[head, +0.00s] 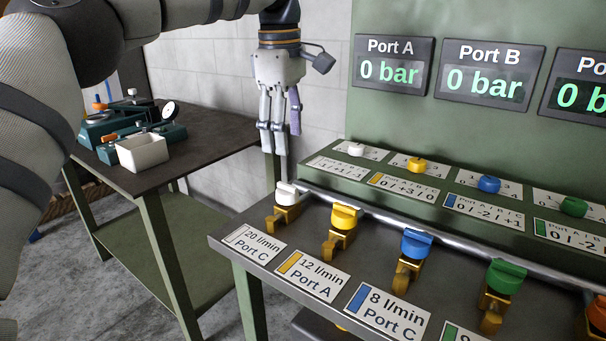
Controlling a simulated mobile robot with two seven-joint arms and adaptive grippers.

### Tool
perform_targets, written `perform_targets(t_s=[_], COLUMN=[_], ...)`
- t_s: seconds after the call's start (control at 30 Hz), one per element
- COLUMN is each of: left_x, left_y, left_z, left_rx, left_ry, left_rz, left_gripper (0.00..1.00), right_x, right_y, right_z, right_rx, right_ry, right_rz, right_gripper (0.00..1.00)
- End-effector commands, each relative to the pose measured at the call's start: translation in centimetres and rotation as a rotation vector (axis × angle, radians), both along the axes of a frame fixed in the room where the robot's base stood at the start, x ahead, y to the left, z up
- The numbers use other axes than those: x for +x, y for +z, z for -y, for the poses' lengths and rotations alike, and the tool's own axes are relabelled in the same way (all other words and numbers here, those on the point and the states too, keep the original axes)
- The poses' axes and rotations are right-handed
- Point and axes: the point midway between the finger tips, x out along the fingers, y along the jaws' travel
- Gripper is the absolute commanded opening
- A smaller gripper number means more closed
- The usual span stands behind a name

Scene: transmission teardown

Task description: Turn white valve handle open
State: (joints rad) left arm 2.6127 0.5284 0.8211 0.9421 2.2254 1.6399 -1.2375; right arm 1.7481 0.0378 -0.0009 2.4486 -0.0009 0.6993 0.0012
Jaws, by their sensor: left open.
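The white valve handle (287,193) sits on a brass valve at the left end of the front row on the metal bench. Its label (252,244) reads "20 l/min Port C". My left gripper (275,150) hangs fingers down above the white handle, a little to its left in the picture. It is open and empty, and one finger reaches close to the handle's top. I cannot tell whether it touches. My right gripper does not show.
Yellow (345,216), blue (416,243) and green (506,277) valve handles stand to the right. A raised green panel (430,190) with coloured knobs is behind them. Gauges read 0 bar at Port A (393,64) and Port B (491,74). A dark side table (190,150) holds a white box (142,152).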

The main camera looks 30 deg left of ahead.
Motion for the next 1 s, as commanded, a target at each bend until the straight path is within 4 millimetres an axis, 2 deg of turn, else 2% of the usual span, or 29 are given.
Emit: perform_targets(t_s=[0.2,0.4,0.57,0.8,0.87,1.0], left_x=[0.3,0.6,0.8,0.8,0.8,0.8], left_y=[-5.4,-9.6,-11.0,-11.2,-11.2,-11.2], left_z=[-0.1,-0.1,-0.1,-0.1,-0.1,-0.1], left_rx=[0.001,0.002,0.002,0.002,0.002,0.002], left_ry=[0.0,0.0,0.001,0.001,0.001,0.001], left_rz=[-0.005,-0.003,0.0,0.0,0.0,0.0], left_gripper=[0.57,0.57,0.57,0.57,0.46,0.14], right_x=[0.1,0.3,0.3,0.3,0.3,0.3], right_y=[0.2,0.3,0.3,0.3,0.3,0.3], right_z=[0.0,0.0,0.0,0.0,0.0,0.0], right_rx=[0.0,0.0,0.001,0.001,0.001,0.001], right_ry=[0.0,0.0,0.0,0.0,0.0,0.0], right_rz=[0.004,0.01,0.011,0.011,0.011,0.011], right_gripper=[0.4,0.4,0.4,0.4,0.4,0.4])
